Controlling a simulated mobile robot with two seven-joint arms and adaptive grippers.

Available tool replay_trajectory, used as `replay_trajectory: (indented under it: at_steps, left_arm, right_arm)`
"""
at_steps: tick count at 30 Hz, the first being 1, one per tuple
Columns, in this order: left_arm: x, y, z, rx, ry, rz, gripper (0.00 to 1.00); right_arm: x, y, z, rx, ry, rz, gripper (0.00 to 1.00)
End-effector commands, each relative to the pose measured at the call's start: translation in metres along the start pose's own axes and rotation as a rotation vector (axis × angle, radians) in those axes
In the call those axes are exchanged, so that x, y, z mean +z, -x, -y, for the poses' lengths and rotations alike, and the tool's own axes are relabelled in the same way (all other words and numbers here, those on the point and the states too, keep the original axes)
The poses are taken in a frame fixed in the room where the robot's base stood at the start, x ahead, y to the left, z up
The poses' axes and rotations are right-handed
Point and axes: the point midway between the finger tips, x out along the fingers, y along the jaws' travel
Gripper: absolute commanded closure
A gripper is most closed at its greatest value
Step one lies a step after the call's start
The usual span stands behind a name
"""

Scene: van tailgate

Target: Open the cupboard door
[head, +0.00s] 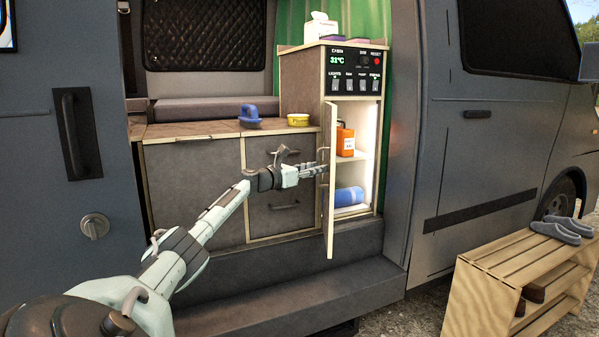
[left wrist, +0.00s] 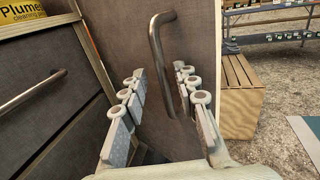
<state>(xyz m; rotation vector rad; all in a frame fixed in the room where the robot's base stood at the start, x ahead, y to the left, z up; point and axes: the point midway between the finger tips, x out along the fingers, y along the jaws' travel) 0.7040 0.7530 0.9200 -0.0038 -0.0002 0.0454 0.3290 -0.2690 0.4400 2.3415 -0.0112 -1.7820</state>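The cupboard door (head: 330,190) stands swung well open in the head view, seen nearly edge-on. Its dark face also shows in the left wrist view (left wrist: 125,40). A bar handle (left wrist: 158,60) is fixed to that face. My left gripper (head: 320,170) is at the door's outer face. In the left wrist view my left gripper (left wrist: 158,82) has its fingers spread wide, one on each side of the handle, with a clear gap; contact cannot be told. The open cupboard (head: 368,180) shows a shelf with an orange container (head: 345,139) above and a blue roll (head: 349,197) below. My right gripper is not visible.
Drawers (head: 284,206) lie left of the door, under a counter holding a blue object (head: 249,117) and a yellow tin (head: 298,119). A control panel (head: 354,72) sits above the cupboard. A wooden rack (head: 490,270) with slippers stands outside at right.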

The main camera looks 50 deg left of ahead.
Motion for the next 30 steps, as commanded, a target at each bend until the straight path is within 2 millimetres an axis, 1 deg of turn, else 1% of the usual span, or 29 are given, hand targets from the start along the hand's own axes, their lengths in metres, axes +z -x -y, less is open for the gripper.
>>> replay_trajectory:
  at_steps: [9, 12, 21, 30]
  left_arm:
    - [-0.003, 0.034, 0.0, 0.0, -0.003, -0.006, 0.7]
    - [-0.001, 0.045, 0.0, 0.0, -0.006, -0.005, 0.7]
    - [-0.002, 0.079, -0.001, 0.002, -0.002, -0.005, 0.7]
    - [-0.001, 0.107, -0.001, 0.003, 0.002, -0.002, 0.7]
  right_arm:
    - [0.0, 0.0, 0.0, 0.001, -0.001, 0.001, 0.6]
    - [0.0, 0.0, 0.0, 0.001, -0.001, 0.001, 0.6]
    - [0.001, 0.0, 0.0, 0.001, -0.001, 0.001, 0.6]
    - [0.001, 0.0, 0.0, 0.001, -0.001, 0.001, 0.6]
